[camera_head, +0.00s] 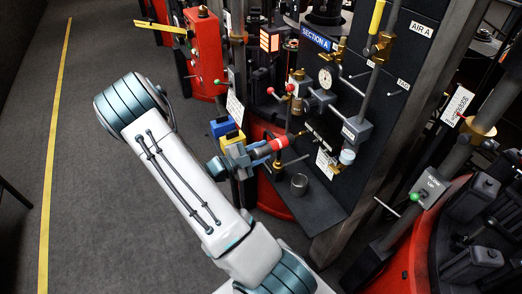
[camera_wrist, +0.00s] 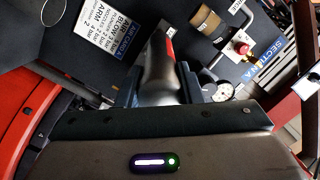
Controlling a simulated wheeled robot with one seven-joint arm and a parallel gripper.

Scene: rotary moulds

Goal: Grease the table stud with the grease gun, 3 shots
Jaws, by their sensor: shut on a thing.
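My gripper (camera_head: 254,153) is at the dark panel, above its small shelf. It is shut on the grease gun (camera_head: 276,145), which shows a dark body and a red part and points right towards the panel. In the wrist view my gripper (camera_wrist: 160,88) has its two dark fingers on either side of the grey body of the grease gun (camera_wrist: 159,68), held off the panel face as far as I can tell. The table stud cannot be picked out in either view.
The dark panel carries valves, a gauge (camera_head: 325,78) and a SECTION A sign (camera_head: 315,38). Blue (camera_head: 222,127) and yellow (camera_head: 232,141) blocks are close behind my gripper.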

